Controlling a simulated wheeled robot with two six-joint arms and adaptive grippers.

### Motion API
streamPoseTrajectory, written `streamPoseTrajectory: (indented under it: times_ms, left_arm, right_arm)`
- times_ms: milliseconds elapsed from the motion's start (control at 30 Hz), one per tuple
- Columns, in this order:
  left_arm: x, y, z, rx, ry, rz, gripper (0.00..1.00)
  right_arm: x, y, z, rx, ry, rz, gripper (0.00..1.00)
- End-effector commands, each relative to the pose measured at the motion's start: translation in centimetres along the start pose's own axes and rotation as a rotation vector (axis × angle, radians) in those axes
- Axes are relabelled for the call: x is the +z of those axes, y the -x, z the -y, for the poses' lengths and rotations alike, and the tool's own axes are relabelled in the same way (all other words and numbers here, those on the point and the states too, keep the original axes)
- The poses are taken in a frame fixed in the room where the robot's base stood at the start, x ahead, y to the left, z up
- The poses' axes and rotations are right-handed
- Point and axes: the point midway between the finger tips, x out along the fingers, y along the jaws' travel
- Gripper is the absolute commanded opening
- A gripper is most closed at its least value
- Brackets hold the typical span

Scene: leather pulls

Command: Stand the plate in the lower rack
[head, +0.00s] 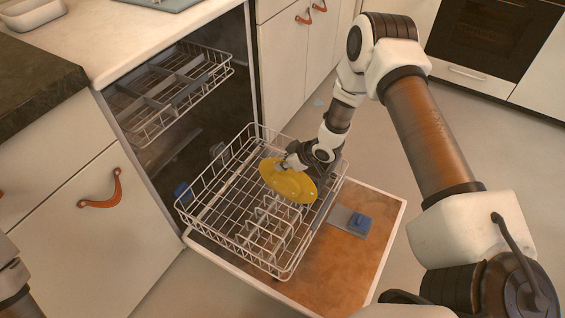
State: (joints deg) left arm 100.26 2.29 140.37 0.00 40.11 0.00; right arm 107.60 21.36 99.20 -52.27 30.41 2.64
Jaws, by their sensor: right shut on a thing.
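The yellow plate (290,184) is tilted above the lower rack (262,259), over its back right part. My right gripper (284,163) is shut on the plate at its upper edge; the fingertips are partly hidden by the wrist. The lower rack is a white wire basket pulled out over the open dishwasher door, with a row of wire tines (268,225) in front of the plate. I cannot tell whether the plate touches the wires. Part of my left arm shows at the left edge, but its gripper is out of view.
The upper rack (165,92) is partly out, above and left of the lower rack. The open door (365,225) carries a grey and blue dispenser (351,221). A worktop (110,40) and cabinets with leather pulls (103,190) border the left side.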

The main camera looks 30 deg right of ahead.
Motion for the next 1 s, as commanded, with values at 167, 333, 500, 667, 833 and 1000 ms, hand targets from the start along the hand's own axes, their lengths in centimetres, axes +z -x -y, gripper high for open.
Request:
streamPoseTrajectory:
  times_ms: [167,333,500,667,833,1000]
  left_arm:
    - [0.0,-1.1,0.0,0.0,0.0,0.0,0.0]
    - [0.0,-1.9,0.0,0.0,0.0,0.0,0.0]
    - [0.0,-2.7,0.0,0.0,0.0,0.0,0.0]
    - [0.0,-3.5,0.0,0.0,0.0,0.0,0.0]
    - [0.0,-3.6,0.0,0.0,0.0,0.0,0.0]
    - [0.0,-3.6,0.0,0.0,0.0,0.0,0.0]
  right_arm:
    - [0.9,-1.1,0.0,0.0,0.0,-0.001,0.0]
    - [1.6,-2.0,0.0,0.0,0.0,-0.002,0.0]
    - [2.4,-3.0,0.0,0.0,0.0,-0.001,0.0]
    - [3.1,-3.8,0.0,0.0,0.001,-0.001,0.0]
    - [3.3,-4.1,0.0,0.0,0.0,-0.002,0.0]
    - [3.3,-4.0,0.0,0.0,0.0,-0.002,0.0]
